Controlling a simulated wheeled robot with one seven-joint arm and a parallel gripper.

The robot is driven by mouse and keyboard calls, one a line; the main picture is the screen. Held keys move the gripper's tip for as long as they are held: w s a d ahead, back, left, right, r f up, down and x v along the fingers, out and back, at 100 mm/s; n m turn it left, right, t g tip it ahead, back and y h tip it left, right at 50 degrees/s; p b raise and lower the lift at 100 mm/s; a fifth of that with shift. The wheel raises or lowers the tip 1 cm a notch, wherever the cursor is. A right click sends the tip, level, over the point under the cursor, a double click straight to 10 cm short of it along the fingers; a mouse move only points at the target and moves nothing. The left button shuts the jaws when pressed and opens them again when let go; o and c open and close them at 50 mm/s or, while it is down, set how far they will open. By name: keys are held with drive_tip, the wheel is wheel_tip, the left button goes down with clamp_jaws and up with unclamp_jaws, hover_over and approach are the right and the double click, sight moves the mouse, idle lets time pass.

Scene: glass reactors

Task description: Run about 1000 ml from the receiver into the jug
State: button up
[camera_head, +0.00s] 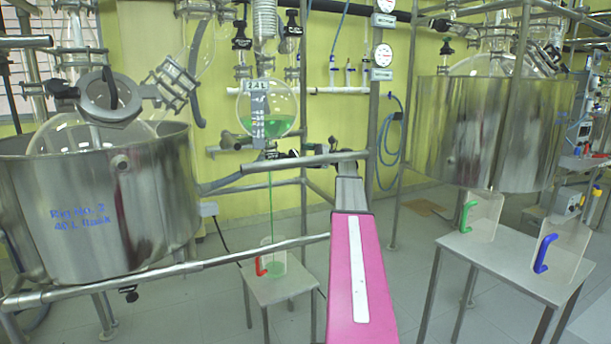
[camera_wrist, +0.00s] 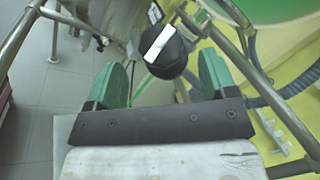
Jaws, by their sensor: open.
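The receiver (camera_head: 267,108) is a round glass flask with a scale strip, holding green liquid in its lower part. A thin green stream (camera_head: 270,205) runs from its outlet down into the jug (camera_head: 279,258). The jug is clear with a red handle and stands upright on a small stool, with some green liquid at its bottom. My gripper (camera_wrist: 163,80) is open, its two green fingers apart. A black valve knob (camera_wrist: 172,62) with a white bar shows just beyond and between the fingertips. I cannot tell whether they touch it. In the head view the gripper is small beneath the receiver.
The small stool (camera_head: 290,289) stands below the receiver. A steel bath (camera_head: 95,205) is at left, another (camera_head: 490,130) at right. Jugs with green (camera_head: 482,216) and blue (camera_head: 560,252) handles stand on a right-hand table (camera_head: 500,262). Metal rails surround the outlet.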

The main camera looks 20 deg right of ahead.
sight(296, 156)
drive_tip(key=x, duration=0.5)
drive_tip(key=shift+a, duration=0.1)
drive_tip(key=shift+s+f+m+t, duration=0.1)
drive_tip(key=shift+s+m+t, duration=0.15)
drive_tip(key=shift+m+t, duration=0.35)
drive_tip(key=m+t, duration=0.6)
drive_tip(key=m, duration=0.1)
drive_tip(key=m+t+h, duration=0.2)
drive_tip(key=m, duration=0.1)
drive_tip(key=m+t+h, duration=0.2)
drive_tip(key=m+t, duration=0.1)
drive_tip(key=m, duration=0.1)
drive_tip(key=m+t+h, duration=0.1)
drive_tip(key=m+h, duration=0.1)
drive_tip(key=m, duration=0.1)
drive_tip(key=m+t+h, duration=0.2)
drive_tip(key=shift+m, duration=0.4)
drive_tip(key=s+d+f+n, duration=0.1)
drive_tip(key=s+f, duration=0.4)
drive_tip(key=s, duration=0.4)
drive_tip(key=shift+d+n+g, duration=0.3)
drive_tip(key=shift+d+g, duration=0.1)
drive_tip(key=shift+f, duration=0.15)
idle(3.0)
